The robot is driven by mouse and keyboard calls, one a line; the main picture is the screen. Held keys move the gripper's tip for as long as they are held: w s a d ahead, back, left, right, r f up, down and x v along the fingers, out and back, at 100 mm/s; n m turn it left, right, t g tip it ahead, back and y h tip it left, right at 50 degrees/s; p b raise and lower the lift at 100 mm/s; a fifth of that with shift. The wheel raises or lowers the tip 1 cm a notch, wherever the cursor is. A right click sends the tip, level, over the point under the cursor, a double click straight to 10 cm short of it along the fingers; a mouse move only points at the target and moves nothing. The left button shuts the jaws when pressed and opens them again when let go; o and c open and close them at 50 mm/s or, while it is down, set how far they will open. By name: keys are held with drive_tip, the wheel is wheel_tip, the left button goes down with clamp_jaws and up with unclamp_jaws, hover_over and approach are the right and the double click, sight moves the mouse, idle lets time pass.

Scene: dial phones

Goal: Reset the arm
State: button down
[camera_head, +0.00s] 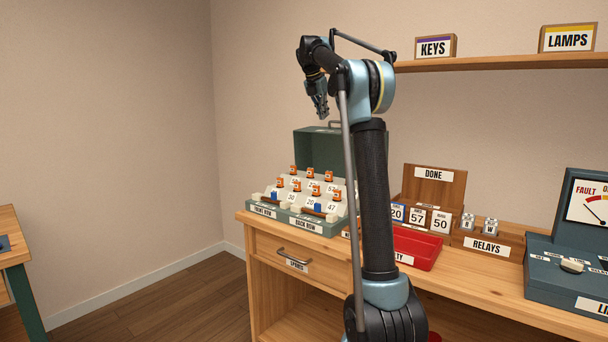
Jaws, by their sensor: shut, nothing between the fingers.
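My gripper (320,105) hangs from the raised, folded arm in the upper middle of the head view. It points down and is shut with nothing in it. It is high above the bench, over the green case (318,152), and apart from everything. My arm stands nearly upright in front of the bench, its forearm folded back to the left. It hides part of the bench top and the area right of the case.
The open green case holds several orange-topped pieces and number tags. A red tray (425,262), a DONE box (433,174), a RELAYS box (484,244) and a tester with a FAULT dial (589,207) stand to the right. A shelf (500,62) runs along the wall. Upper left is clear.

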drive_tip(key=s+d+f+m+y, duration=0.15)
drive_tip(key=s+f+m, duration=0.35)
drive_tip(key=s, duration=0.5)
drive_tip(key=s+d+f+m+g, duration=0.15)
drive_tip(key=s+f+m, duration=0.35)
drive_tip(key=s, duration=0.5)
drive_tip(key=s+d+f+m, duration=0.2)
drive_tip(key=s+f+m, duration=0.3)
drive_tip(key=s, duration=0.6)
drive_tip(key=s+f+m+y, duration=0.2)
drive_tip(key=s+f+m, duration=1)
drive_tip(key=s+f, duration=1.4)
wheel_tip(320, 180, down, 5)
drive_tip(key=shift+s+r+m, duration=0.1)
drive_tip(key=shift+s+m, duration=0.2)
drive_tip(key=shift+s, duration=0.05)
drive_tip(key=shift+a+g, duration=0.1)
drive_tip(key=shift+g, duration=0.15)
drive_tip(key=shift+w+f, duration=0.2)
drive_tip(key=shift+w, duration=0.25)
drive_tip(key=shift+s, duration=0.1)
